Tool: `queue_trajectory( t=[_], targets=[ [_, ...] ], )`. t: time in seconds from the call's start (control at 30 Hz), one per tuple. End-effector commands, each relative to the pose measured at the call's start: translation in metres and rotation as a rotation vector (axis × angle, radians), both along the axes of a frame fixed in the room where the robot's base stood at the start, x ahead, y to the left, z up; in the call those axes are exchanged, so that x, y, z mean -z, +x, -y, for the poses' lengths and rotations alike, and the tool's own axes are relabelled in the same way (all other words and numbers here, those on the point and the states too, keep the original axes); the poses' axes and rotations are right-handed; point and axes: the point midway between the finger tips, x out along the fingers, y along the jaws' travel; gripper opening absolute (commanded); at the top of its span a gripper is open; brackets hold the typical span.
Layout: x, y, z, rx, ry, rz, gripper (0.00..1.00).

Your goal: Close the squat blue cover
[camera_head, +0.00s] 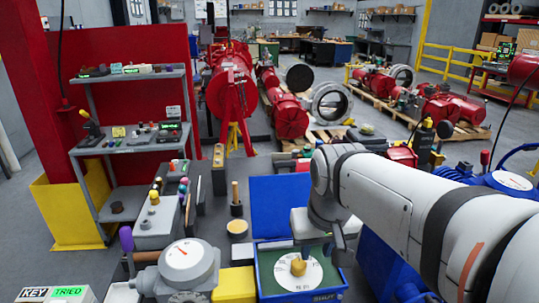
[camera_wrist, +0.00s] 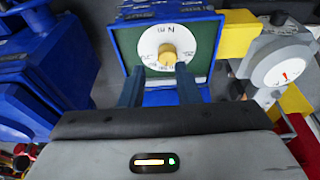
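The squat blue cover (camera_head: 283,200) stands raised behind its blue box (camera_head: 335,292) in the head view. The box is open and shows a green panel, a white dial (camera_head: 290,276) and a yellow knob (camera_head: 298,266). The wrist view shows the box (camera_wrist: 203,94), dial (camera_wrist: 152,42) and knob (camera_wrist: 167,54) from above, turned around. My gripper (camera_wrist: 158,84) is open, with two fingers apart and nothing seen between them. It is over the box's far side, near the cover. My arm hides the cover's right part; contact cannot be told.
A grey gauge unit (camera_head: 190,262) and a yellow block (camera_head: 236,281) stand left of the box. A larger blue unit (camera_wrist: 40,90) is on its other side. A grey shelf rack (camera_head: 130,140) and pallets of red valves are farther back.

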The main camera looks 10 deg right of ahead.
Motion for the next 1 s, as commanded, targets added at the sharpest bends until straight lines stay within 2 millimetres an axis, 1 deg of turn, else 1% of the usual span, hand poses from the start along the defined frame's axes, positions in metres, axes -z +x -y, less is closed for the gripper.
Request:
queue_trajectory(
  t=[0.03,0.1,0.17,0.2,0.33,0.5,0.57,0.6,0.7,0.8,0.9,1.0],
  targets=[
    [-0.02,0.023,-0.001,0.0,0.001,-0.015,0.25],
    [-0.043,0.053,-0.001,-0.001,0.001,-0.037,0.2],
    [-0.06,0.077,-0.002,-0.001,0.001,-0.056,0.15],
    [-0.071,0.094,-0.002,-0.001,0.002,-0.068,0.11],
    [-0.1,0.145,-0.004,-0.001,0.002,-0.108,0.01],
    [-0.127,0.209,-0.006,-0.001,0.002,-0.158,0.0],
    [-0.133,0.229,-0.007,-0.001,0.002,-0.177,0.0],
    [-0.136,0.242,-0.007,-0.001,0.002,-0.19,0.0],
    [-0.141,0.273,-0.009,-0.002,0.001,-0.219,0.0],
    [-0.142,0.299,-0.011,-0.002,0.001,-0.246,0.0],
    [-0.141,0.317,-0.012,-0.002,0.001,-0.267,0.0],
    [-0.138,0.327,-0.013,-0.002,0.001,-0.283,0.0]
  ],
)
